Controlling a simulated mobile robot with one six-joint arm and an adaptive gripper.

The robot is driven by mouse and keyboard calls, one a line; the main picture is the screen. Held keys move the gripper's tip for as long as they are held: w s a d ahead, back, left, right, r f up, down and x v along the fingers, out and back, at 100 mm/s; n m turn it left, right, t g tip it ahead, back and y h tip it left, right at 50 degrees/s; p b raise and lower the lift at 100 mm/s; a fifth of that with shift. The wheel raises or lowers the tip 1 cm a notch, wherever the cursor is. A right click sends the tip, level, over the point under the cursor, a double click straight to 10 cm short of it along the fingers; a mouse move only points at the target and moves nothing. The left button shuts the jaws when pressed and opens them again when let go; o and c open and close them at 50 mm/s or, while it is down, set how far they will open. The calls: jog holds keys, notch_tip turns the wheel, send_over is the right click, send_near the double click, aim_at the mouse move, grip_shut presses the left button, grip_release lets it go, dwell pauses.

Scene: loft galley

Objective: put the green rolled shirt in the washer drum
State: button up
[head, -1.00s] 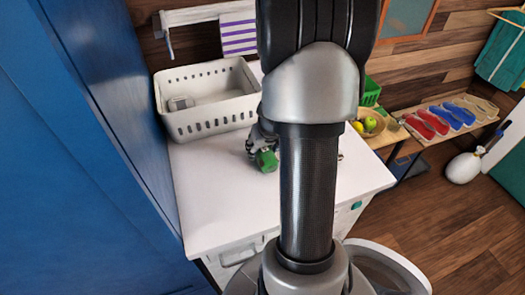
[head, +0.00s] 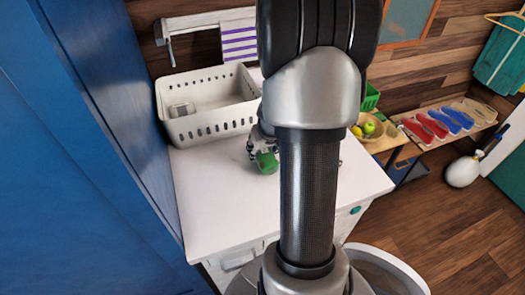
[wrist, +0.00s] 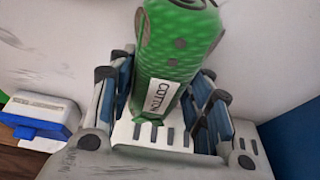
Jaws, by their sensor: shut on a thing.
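The green rolled shirt (head: 267,162) is held just at the left of my arm, over the white top of the washer (head: 220,205). My gripper (head: 256,143) is shut on it. In the wrist view the green roll (wrist: 180,45) stands between the fingers of my gripper (wrist: 165,95), with a white label reading "COTTON" towards the palm. I cannot tell whether the roll touches the top. A round grey-rimmed door (head: 392,262) shows at the lower right, partly behind my arm. The drum opening is hidden.
A white perforated basket (head: 212,127) with a small grey item inside stands at the back of the top. A tall blue panel (head: 90,150) closes off the left. The front of the top is clear.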

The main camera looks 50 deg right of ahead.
notch_tip(320, 180, up, 18)
jog(key=p, duration=0.8)
